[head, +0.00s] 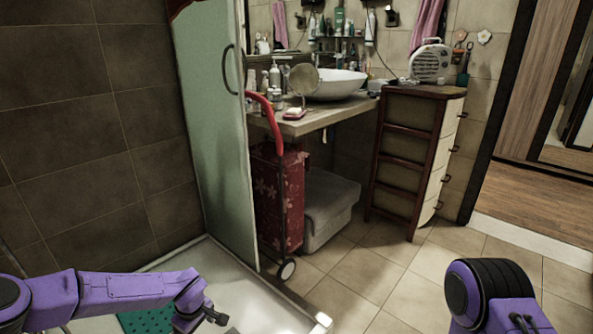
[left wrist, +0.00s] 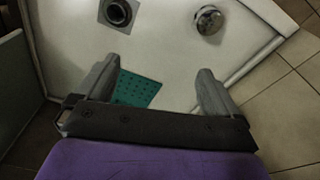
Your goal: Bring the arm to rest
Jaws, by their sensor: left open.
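My left arm comes in low from the left in the head view, with its gripper (head: 210,318) over the shower tray (head: 262,310). In the left wrist view my left gripper (left wrist: 157,82) is open, its two grey fingers wide apart with nothing between them. The white tray (left wrist: 165,48) lies below the fingers. My right arm (head: 490,295) shows only in part at the bottom right of the head view; its gripper is out of sight.
A green mat (head: 148,320) lies in the tray, near a dark drain (left wrist: 117,12) and a round chrome fitting (left wrist: 207,20). A glass shower door (head: 215,130), a red trolley bag (head: 278,200) and a drawer cabinet (head: 412,160) stand beyond. The tiled floor (head: 390,270) is clear.

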